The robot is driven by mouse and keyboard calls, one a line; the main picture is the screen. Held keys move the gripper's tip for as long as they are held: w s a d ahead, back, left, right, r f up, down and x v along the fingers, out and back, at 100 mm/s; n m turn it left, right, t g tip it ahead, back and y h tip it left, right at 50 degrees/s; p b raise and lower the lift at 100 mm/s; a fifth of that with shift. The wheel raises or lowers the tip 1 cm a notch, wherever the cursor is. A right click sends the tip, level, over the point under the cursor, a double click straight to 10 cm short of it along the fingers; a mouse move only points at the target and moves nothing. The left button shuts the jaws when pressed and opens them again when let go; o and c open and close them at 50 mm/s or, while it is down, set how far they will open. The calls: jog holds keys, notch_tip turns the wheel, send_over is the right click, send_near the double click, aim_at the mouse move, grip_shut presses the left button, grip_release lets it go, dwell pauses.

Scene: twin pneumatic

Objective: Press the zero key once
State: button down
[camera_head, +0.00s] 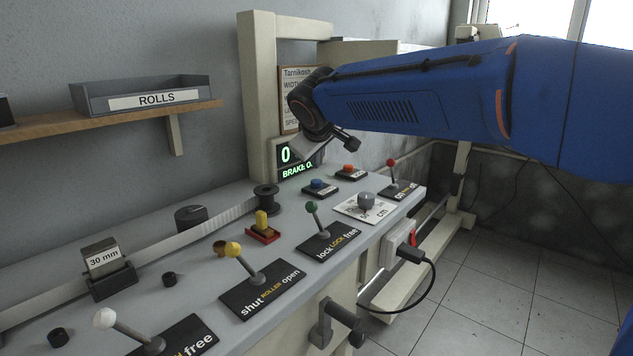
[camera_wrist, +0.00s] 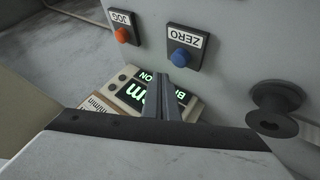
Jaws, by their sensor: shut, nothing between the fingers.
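The zero key is a round blue button on a dark plate. In the wrist view the key (camera_wrist: 182,58) has a white ZERO label beside it. In the head view the blue key (camera_head: 318,184) is on the grey bench top, in front of the green-lit display. My gripper (camera_wrist: 168,80) is shut and empty, its dark fingers close together. In the wrist view the fingertips appear just below the blue key; a gap seems to remain, but its size is unclear. In the head view the fingers are hard to make out near the display.
The orange JOG key (camera_wrist: 121,35) sits beside the zero key. The display (camera_head: 297,164) reads 0 and a partly hidden BRAKE line. A black spool (camera_head: 265,197), a green-knobbed lever (camera_head: 312,208), a red-knobbed lever (camera_head: 391,164) and a grey knob (camera_head: 366,200) stand nearby.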

aim_at(317, 182)
jog(key=shift+r, duration=1.6)
jog(key=s+d+f, duration=0.1)
jog(key=s+d, duration=0.1)
jog(key=d, duration=0.2)
jog(key=s+d+f+m, duration=0.1)
jog(key=s+d, duration=0.1)
jog(key=d, duration=0.2)
jog(key=s+d+f+m+g, duration=0.1)
jog(key=s+d, duration=0.1)
jog(key=d, duration=0.2)
jog(key=shift+s+d+h, duration=0.15)
jog(key=shift+s+h, duration=0.05)
jog(key=shift+h, duration=0.2)
jog(key=s+d+f+m+g, duration=0.1)
jog(key=s+d+f, duration=0.2)
jog(key=s+d, duration=0.25)
jog(key=s+d+f+m, duration=0.2)
jog(key=s+d+f, duration=0.1)
jog(key=s+d, duration=0.25)
jog(key=s+d+f+m+g, duration=0.1)
jog(key=s+d+f+m, duration=0.1)
jog(key=s+d+f, duration=0.2)
jog(key=s+d+f+m+g, duration=0.1)
jog(key=s+d+f, duration=0.4)
jog(key=s+f, duration=0.6)
jog(key=s+m, duration=0.1)
jog(key=s, duration=0.5)
jog(key=shift+f+m, duration=0.25)
jog(key=shift+m, duration=0.15)
